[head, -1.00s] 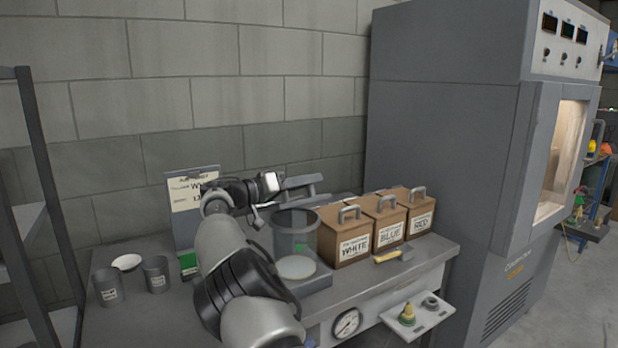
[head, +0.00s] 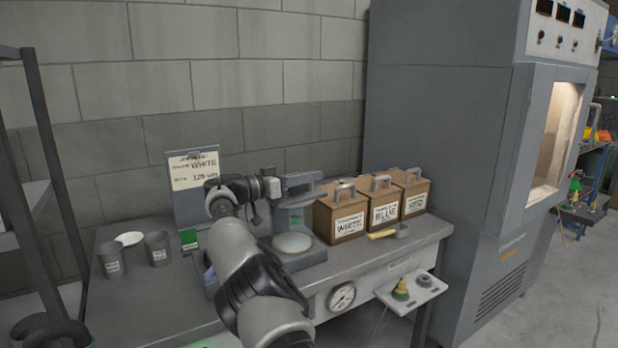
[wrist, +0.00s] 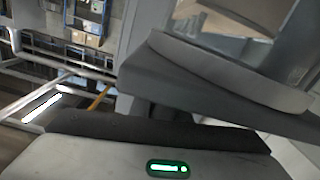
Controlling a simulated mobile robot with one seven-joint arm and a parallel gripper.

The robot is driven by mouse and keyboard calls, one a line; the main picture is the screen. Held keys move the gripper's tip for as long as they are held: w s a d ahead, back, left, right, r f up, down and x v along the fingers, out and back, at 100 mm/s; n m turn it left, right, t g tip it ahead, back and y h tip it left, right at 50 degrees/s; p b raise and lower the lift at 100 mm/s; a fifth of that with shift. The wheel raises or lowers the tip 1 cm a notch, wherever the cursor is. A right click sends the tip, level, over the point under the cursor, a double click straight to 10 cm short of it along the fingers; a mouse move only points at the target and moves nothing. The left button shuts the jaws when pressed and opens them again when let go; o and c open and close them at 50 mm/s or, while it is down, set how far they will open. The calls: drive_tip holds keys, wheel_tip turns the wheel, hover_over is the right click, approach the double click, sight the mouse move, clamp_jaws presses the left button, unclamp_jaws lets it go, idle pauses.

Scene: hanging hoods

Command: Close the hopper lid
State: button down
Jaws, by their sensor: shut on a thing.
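My gripper (head: 284,184) is at the lid's left side, shut on the lid; the exact grip is hard to see. In the wrist view, a rounded grey edge (wrist: 235,80) lies close by, beside a dark finger (wrist: 160,130).
Three brown boxes with handles, marked white (head: 341,213), blue (head: 378,205) and red (head: 412,192), stand just right of the hopper. A yellow-handled scoop (head: 386,233) lies in front. Two grey cups (head: 158,248) and a sign board (head: 194,172) are at left. A tall grey cabinet (head: 450,130) stands at right.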

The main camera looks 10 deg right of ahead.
drive_tip(key=shift+f, duration=0.3)
drive_tip(key=c, duration=2)
unclamp_jaws()
drive_tip(key=shift+s, duration=0.1)
drive_tip(key=shift+o, duration=1.4)
drive_tip(key=shift+r, duration=0.1)
drive_tip(key=p+v, duration=1)
drive_tip(key=v, duration=0.7)
drive_tip(key=shift+s+a, duration=0.15)
